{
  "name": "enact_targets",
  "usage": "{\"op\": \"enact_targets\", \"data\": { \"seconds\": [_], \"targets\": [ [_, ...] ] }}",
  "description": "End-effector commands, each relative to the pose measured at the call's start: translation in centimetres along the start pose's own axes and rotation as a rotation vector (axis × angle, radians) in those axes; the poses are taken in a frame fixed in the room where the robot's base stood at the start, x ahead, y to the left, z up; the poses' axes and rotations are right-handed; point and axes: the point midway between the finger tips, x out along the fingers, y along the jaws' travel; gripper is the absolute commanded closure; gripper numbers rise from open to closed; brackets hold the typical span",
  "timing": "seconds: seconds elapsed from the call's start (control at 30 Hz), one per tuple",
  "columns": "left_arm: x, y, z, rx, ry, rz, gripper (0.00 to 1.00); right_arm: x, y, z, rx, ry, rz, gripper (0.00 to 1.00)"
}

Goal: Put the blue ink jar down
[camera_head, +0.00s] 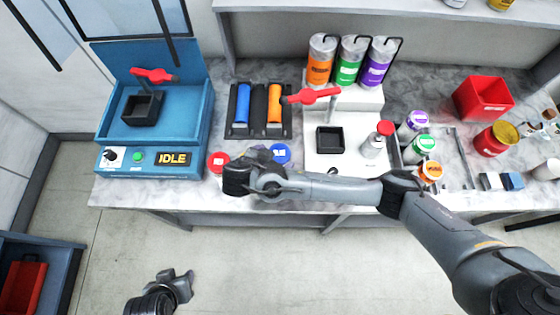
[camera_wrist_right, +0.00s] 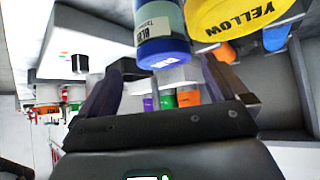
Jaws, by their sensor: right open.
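The blue ink jar shows its blue lid (camera_head: 280,153) near the counter's front edge; my right arm partly hides the area below it. In the right wrist view the blue jar (camera_wrist_right: 162,32) appears lid towards the camera, just beyond and between the finger tips, with gaps on both sides. My right gripper (camera_head: 262,158) is open beside the jar; its fingers also show in the wrist view (camera_wrist_right: 158,85). My left gripper (camera_head: 180,283) hangs low at the bottom left, away from the counter; its jaw gap is unclear.
A red lid (camera_head: 217,162) stands left of the right gripper. Behind are a rack with blue and orange rolls (camera_head: 258,112), the blue IDLE machine (camera_head: 184,138) and a white station (camera_head: 312,158).

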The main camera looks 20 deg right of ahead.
Motion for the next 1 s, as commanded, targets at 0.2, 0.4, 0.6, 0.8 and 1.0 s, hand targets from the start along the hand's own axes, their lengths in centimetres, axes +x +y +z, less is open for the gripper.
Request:
{"op": "enact_targets", "data": {
  "seconds": [0.2,0.4,0.6,0.8,1.0],
  "targets": [
    [-0.7,0.0,-0.3,-0.002,0.005,0.002,0.61,2.1,0.1,-0.2,-0.002,0.002,0.004,0.0],
    [-1.1,0.2,-0.5,-0.009,0.006,0.007,0.61,3.7,-0.2,-0.3,-0.003,0.002,0.006,0.0],
    [-1.4,0.3,-0.6,-0.013,0.006,0.011,0.61,6.3,-0.5,-0.3,-0.002,0.002,0.005,0.0],
    [-1.5,0.3,-0.6,-0.012,0.005,0.01,0.61,7.4,-0.5,-0.2,-0.001,0.001,0.003,0.0],
    [-1.4,0.1,-0.5,-0.006,0.004,0.006,0.61,7.4,-0.5,-0.2,-0.001,0.001,0.003,0.0]
  ]
}}
